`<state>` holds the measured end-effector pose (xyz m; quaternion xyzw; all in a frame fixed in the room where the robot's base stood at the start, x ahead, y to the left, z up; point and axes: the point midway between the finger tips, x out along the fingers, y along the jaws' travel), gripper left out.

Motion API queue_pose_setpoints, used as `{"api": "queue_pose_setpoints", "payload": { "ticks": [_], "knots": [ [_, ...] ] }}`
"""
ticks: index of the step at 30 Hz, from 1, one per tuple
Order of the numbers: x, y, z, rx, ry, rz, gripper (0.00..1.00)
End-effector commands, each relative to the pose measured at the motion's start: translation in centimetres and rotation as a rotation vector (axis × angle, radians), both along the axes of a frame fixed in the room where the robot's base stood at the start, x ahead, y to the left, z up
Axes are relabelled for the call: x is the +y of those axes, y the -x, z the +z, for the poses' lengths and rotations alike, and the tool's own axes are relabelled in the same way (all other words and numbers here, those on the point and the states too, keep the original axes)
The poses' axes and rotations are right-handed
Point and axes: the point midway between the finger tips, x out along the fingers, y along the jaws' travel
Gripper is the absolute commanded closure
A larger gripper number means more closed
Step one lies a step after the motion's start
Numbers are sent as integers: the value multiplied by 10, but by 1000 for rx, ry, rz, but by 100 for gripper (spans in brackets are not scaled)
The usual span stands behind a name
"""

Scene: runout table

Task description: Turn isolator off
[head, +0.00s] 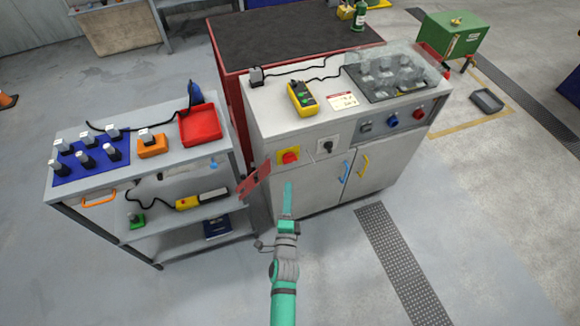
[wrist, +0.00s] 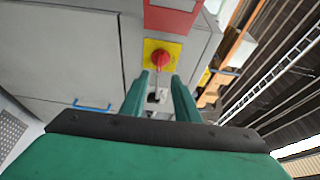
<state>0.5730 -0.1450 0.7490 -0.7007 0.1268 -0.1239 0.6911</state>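The isolator is likely the red rotary knob (head: 290,157) on a yellow plate (head: 282,151), at the left of the grey cabinet's front. The knob also shows in the wrist view (wrist: 160,58), just beyond my fingertips; its exact turn position is too small to tell. A black rotary switch (head: 328,147) on a pale plate sits to its right; in the wrist view it shows partly between my fingers (wrist: 153,97). My gripper (head: 288,185) is in front of the cabinet, below the knob in the head view. Its two fingers (wrist: 159,76) are apart, with nothing held.
A red plate (head: 254,181) sits left of the knob, close to my gripper. A grey cart (head: 152,181) stands at left. Open floor lies in front at right.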

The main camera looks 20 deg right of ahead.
Motion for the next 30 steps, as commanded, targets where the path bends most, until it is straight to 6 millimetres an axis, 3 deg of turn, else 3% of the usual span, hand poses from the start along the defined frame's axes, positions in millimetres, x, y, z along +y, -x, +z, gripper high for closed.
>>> {"api": "queue_pose_setpoints", "payload": {
  "ticks": [15,30],
  "knots": [
    [-24,-54,1,-8,-12,-5,72],
    [-35,-85,1,-8,-15,-5,72]
  ]
}}
